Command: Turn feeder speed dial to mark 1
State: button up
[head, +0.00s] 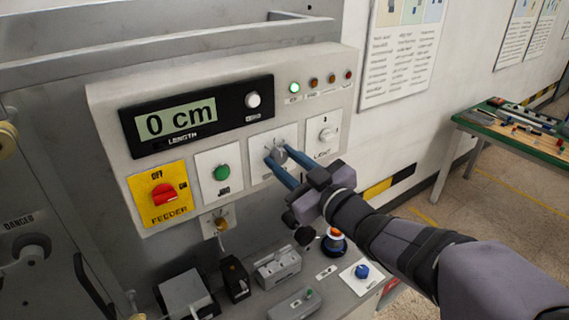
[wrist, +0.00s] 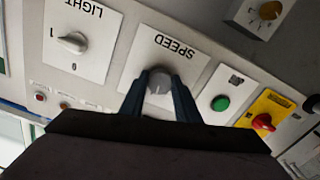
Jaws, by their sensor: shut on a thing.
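The feeder speed dial is a grey round knob (head: 277,156) on a white plate, between the green JOG button and the LIGHT switch in the head view. In the wrist view the knob (wrist: 159,82) sits below the word SPEED, which appears upside down. My gripper (head: 276,155) reaches the panel from the lower right, its two blue fingers shut on the knob, one on each side. The fingers also show in the wrist view (wrist: 159,88). The dial's marks and pointer are hidden or too small to read, so its setting cannot be told.
Close around the dial are the green JOG button (head: 221,173), the LIGHT switch (head: 327,135) and the red FEEDER switch (head: 163,195) on its yellow plate. The display (head: 176,119) reads 0 cm. Below, a ledge carries a blue knob (head: 362,271) and several small boxes.

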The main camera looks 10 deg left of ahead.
jog(key=n+b, duration=0.4)
jog(key=shift+f+n+b, duration=0.2)
jog(key=shift+n+b, duration=0.1)
jog(key=shift+b, duration=0.05)
jog(key=shift+r+n+b, duration=0.15)
jog(key=shift+n+b, duration=1.1)
jog(key=shift+n, duration=0.35)
jog(key=o, duration=1)
jog(key=shift+o, duration=0.2)
jog(key=shift+d, duration=0.1)
